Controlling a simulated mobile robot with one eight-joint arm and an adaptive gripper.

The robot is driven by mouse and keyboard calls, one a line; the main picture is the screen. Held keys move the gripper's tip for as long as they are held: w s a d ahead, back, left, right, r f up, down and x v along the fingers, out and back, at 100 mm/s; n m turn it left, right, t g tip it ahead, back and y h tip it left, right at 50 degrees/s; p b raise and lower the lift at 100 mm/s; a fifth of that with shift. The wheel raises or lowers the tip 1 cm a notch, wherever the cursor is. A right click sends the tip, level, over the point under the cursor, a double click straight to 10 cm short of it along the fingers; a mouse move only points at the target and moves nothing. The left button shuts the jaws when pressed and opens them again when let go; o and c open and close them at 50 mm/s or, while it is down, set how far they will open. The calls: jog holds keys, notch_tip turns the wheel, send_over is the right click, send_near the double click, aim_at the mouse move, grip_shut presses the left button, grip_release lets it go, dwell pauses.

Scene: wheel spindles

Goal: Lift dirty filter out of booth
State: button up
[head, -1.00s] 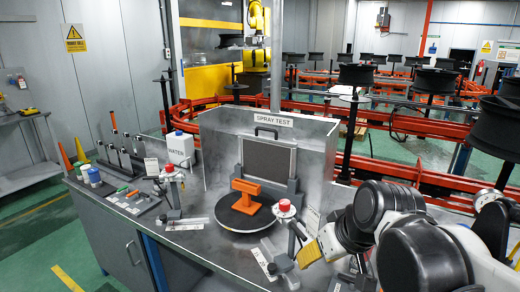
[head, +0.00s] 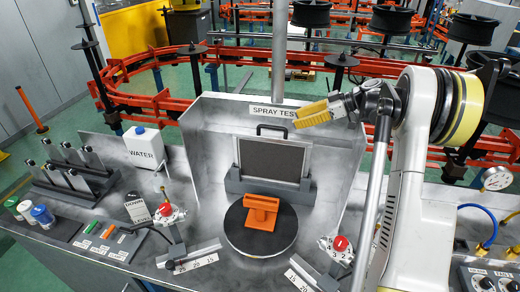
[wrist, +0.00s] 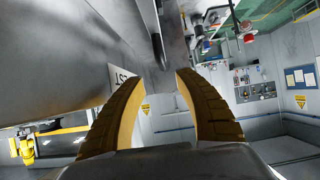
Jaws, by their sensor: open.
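The dirty filter (head: 270,162) is a dark grey panel in a light frame with a black handle (head: 272,130) on top. It stands upright in a grey holder at the back wall of the spray test booth (head: 212,150). My gripper (head: 309,112) is above the booth's back edge, up and to the right of the handle and apart from it. Its yellow fingers are spread and empty in the wrist view (wrist: 160,88).
A metal pole (head: 279,60) rises behind the booth. Red-knobbed stands (head: 340,243) flank the turntable. A water container (head: 145,147) stands left of the booth.

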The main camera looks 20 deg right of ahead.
aim_at(272, 128)
jog(key=x, duration=1)
jog(key=shift+a+f+b, duration=0.25)
jog(key=shift+a+b, duration=0.1)
jog(key=shift+b, duration=0.05)
jog(key=shift+d+r, duration=0.1)
jog(key=c, duration=0.3)
grip_shut()
